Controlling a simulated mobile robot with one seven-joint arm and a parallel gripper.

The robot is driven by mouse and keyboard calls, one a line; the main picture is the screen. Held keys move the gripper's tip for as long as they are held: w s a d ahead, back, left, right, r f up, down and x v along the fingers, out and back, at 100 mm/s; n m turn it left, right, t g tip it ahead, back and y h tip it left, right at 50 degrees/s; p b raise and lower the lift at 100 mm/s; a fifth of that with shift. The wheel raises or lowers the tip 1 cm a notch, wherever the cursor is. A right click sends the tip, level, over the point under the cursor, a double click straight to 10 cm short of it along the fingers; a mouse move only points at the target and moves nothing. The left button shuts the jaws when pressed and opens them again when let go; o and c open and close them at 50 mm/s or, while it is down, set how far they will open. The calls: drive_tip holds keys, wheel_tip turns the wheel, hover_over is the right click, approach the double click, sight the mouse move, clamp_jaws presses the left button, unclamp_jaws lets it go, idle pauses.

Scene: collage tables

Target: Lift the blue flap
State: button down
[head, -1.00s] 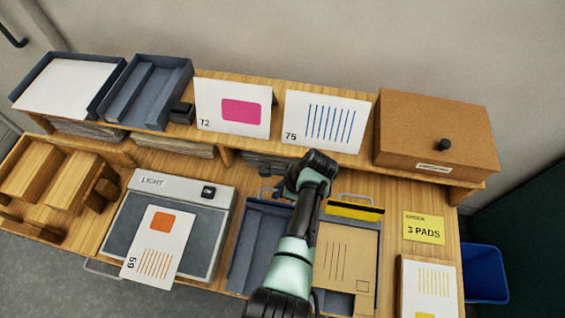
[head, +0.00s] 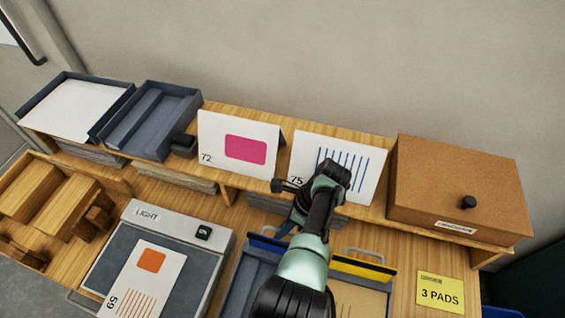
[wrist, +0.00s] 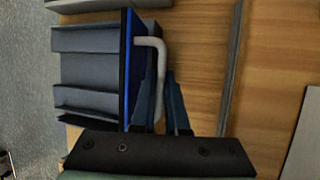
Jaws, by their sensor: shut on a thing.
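The blue flap (head: 264,243) shows as a short blue strip at the back of the left grey tray (head: 243,278) in the head view, partly hidden by my arm. In the wrist view the flap (wrist: 128,70) is seen nearly edge-on, a thin blue and black panel beside the tray's grey compartments (wrist: 88,72). A pale bent wire handle (wrist: 158,60) stands out from its right side. My gripper (wrist: 160,76) has its two fingers on either side of this handle and is shut on it. The lower end of the handle is hidden by the fingers.
A tray with a yellow flap (head: 362,268) and its own handle is just right of my arm. Cards 72 (head: 240,150) and 75 (head: 335,165) and a brown box (head: 455,190) stand on the raised shelf behind. A light box (head: 150,262) is at left.

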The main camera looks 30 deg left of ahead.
drive_tip(key=shift+s, duration=0.1)
drive_tip(key=c, duration=1.2)
unclamp_jaws()
drive_tip(key=shift+f, duration=0.1)
drive_tip(key=v, duration=1.3)
